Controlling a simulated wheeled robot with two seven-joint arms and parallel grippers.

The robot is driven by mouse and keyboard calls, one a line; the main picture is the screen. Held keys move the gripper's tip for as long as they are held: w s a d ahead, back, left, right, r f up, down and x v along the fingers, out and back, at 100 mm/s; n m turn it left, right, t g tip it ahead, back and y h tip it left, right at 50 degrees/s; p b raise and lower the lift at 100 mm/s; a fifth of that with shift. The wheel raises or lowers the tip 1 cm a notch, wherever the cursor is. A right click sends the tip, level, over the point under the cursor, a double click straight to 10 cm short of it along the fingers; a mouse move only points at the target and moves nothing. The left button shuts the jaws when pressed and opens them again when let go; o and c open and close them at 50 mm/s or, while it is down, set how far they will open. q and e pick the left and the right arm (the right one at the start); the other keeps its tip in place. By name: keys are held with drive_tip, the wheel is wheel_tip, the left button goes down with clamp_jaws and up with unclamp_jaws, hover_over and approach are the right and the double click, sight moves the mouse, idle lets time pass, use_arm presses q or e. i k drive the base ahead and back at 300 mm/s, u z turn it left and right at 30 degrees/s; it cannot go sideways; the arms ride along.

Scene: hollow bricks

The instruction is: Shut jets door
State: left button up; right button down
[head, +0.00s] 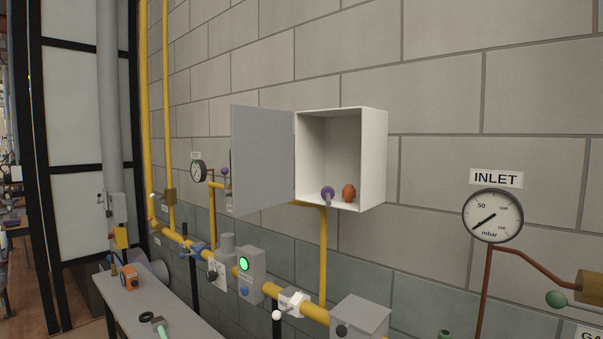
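A white wall cabinet (374,160) hangs on the grey block wall, and its grey door (262,158) stands wide open, swung out to the left. Inside on the cabinet floor are a purple round part (327,193) and an orange part (349,193). No label on the door can be read from here. Neither of my grippers shows in the head view.
A yellow gas pipe (323,262) runs below the cabinet, with a grey box (250,270) bearing a green light. A grey bench (150,305) with small parts stands lower left. An INLET gauge (493,215) is at right.

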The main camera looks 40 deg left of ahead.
sight(261, 152)
drive_tip(key=z, duration=2.9)
drive_tip(key=k, duration=2.6)
drive_tip(key=u, duration=2.25)
drive_tip(key=i, duration=1)
drive_tip(key=u, duration=0.3)
drive_tip(key=k, duration=0.6)
drive_tip(key=u, duration=0.25)
